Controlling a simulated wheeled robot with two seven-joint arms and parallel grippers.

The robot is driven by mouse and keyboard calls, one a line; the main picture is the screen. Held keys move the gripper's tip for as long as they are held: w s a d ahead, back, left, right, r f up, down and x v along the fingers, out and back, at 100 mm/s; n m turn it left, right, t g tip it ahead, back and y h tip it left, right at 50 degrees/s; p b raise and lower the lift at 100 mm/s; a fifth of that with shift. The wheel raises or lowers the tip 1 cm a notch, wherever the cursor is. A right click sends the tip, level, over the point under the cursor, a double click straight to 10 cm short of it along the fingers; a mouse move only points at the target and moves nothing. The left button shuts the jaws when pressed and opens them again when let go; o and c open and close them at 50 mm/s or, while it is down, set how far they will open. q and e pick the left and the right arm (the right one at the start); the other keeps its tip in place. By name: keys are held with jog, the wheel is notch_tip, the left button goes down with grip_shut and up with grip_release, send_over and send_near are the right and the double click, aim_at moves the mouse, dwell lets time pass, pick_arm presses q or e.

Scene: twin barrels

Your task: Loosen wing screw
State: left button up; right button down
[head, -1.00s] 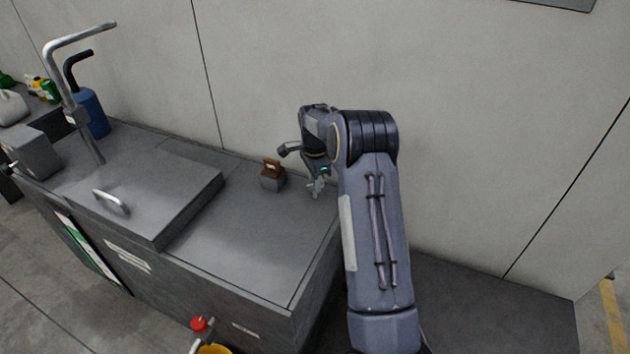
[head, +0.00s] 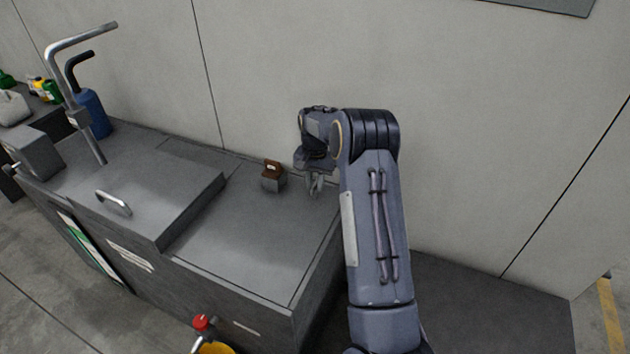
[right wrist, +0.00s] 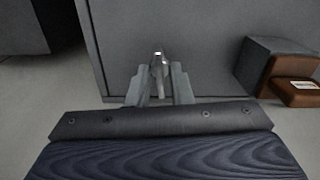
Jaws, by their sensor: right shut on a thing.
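The wing screw (right wrist: 158,68) shows in the right wrist view as a small pale metal piece standing between the fingertips. My right gripper (right wrist: 158,84) is shut on it, one finger on each side. In the head view my right gripper (head: 315,188) points down at the right end of the grey bench top (head: 250,232), near its back edge. The screw cannot be made out there, since the fingers and wrist cover it. My left gripper is in neither view.
A small grey block with a brown top (head: 272,176) stands just left of the right gripper. Further left are a raised lid with a handle (head: 150,190), a bent metal pipe (head: 88,135) and a blue bottle (head: 94,112). A red knob (head: 204,322) shows in front. The wall is close behind.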

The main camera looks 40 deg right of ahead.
jog(key=n, duration=0.4)
jog(key=shift+n, duration=0.3)
jog(key=n, duration=0.4)
jog(key=shift+n+p, duration=0.3)
jog(key=n, duration=0.3)
jog(key=shift+n, duration=0.3)
jog(key=n, duration=0.4)
jog(key=shift+n, duration=0.3)
jog(key=n, duration=0.4)
jog(key=shift+p, duration=0.4)
jog(key=n, duration=0.5)
jog(key=shift+s, duration=0.1)
jog(key=n+p, duration=0.1)
jog(key=n, duration=0.3)
jog(key=shift+f, duration=0.1)
jog(key=shift+n, duration=2.1)
jog(key=shift+a+f, duration=0.1)
